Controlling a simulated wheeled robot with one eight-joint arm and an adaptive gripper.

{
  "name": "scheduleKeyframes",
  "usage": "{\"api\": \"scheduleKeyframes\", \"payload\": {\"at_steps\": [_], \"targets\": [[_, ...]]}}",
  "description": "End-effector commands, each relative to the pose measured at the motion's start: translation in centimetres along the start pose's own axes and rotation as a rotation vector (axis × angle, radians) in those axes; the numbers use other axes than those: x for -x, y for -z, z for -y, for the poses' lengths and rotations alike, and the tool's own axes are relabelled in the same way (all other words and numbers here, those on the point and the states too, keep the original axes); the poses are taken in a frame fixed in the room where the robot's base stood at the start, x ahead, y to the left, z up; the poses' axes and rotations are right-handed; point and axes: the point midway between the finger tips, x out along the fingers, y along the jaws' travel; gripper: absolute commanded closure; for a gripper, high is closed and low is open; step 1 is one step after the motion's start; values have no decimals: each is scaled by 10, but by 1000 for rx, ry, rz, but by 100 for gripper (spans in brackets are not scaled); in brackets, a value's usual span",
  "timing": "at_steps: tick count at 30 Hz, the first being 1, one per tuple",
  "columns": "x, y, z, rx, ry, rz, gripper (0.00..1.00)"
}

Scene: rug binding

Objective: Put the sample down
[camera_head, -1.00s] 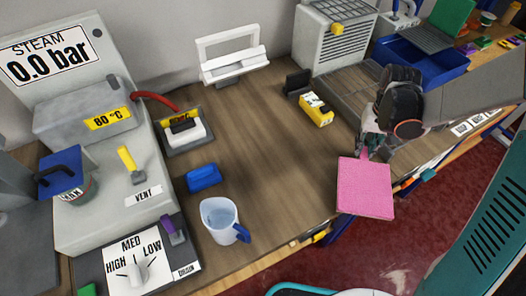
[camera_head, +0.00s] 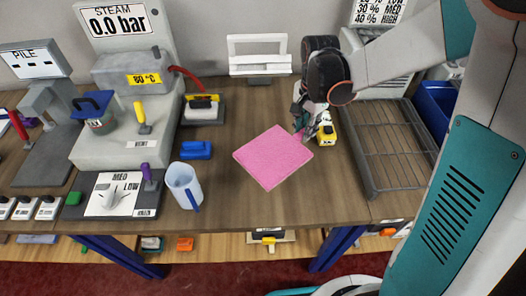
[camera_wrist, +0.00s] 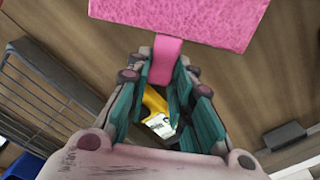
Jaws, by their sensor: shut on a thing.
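The pink square sample (camera_head: 272,157) is held over the wooden table (camera_head: 245,210) in the head view. It also shows at the top of the wrist view (camera_wrist: 190,18). My gripper (camera_head: 303,130) is at the sample's upper right corner. In the wrist view my gripper (camera_wrist: 163,75) is shut on a narrow pink tab of the sample. The rest of the sample extends beyond the fingertips. I cannot tell how far the sample is above the table.
A yellow block (camera_head: 327,134) is beside my gripper. A wire rack (camera_head: 385,150) stands to the right. The table's front middle is clear.

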Motion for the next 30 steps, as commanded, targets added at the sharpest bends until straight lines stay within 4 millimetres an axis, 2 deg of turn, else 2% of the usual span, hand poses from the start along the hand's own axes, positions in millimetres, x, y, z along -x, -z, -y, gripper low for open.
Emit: {"api": "scheduleKeyframes", "payload": {"at_steps": [1, 9, 12, 18, 20, 23, 30], "targets": [[11, -3, 1, -92, 0, 0, 100], [58, -19, 5, -647, 0, 0, 100], [72, -24, 6, -813, 0, 1, 100], [87, -30, 6, -1011, -1, 1, 100], [87, -31, 6, -1037, -1, 1, 100], [76, -31, 6, -1056, -1, 1, 100], [18, -31, 6, -1056, 0, 1, 100]]}}
